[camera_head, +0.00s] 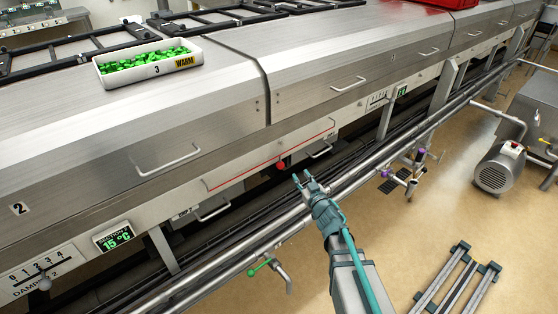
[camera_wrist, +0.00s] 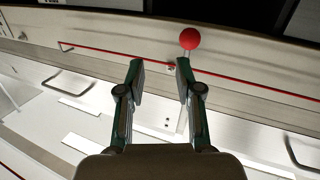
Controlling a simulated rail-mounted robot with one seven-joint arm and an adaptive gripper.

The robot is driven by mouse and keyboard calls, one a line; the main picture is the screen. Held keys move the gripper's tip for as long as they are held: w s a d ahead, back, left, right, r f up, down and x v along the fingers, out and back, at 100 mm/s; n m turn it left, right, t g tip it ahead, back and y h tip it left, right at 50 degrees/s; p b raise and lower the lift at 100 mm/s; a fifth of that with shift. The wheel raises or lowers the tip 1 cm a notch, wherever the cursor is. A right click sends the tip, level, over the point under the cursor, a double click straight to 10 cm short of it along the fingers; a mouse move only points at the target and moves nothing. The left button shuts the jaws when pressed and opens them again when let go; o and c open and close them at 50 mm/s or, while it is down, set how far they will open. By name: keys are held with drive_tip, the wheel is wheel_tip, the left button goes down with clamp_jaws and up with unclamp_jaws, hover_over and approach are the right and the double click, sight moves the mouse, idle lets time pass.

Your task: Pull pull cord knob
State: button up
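The pull cord knob is a red ball (camera_head: 281,166) under the lower edge of the hood's front panel. A thin red cord (camera_head: 240,168) runs along that panel. In the wrist view the red knob (camera_wrist: 190,38) is at the top, just beyond and above the right fingertip, with a pale stem below it. My gripper (camera_head: 304,180) is to the right of the knob in the head view, apart from it. In the wrist view my gripper (camera_wrist: 160,66) has its two fingers spread with nothing between them.
Steel pipes (camera_head: 350,180) run along the hood's front below the knob. Handles (camera_head: 168,160) stick out from the hood panels. A white tray of green pieces (camera_head: 148,66) sits on top. A motor (camera_head: 499,168) stands on the floor at right. A green-handled valve (camera_head: 262,267) is below.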

sight(281, 161)
drive_tip(key=w+a+y, duration=0.1)
drive_tip(key=w+a, duration=0.1)
drive_tip(key=a, duration=0.1)
drive_tip(key=w+a+r+p, duration=0.1)
drive_tip(key=w+a, duration=0.1)
drive_tip(key=w, duration=0.1)
drive_tip(key=w+a+y, duration=0.1)
drive_tip(key=w+a, duration=0.1)
drive_tip(key=a, duration=0.1)
drive_tip(key=shift+w+a+r+y, duration=0.3)
drive_tip(key=shift+w, duration=0.05)
drive_tip(key=shift+c, duration=0.2)
clamp_jaws()
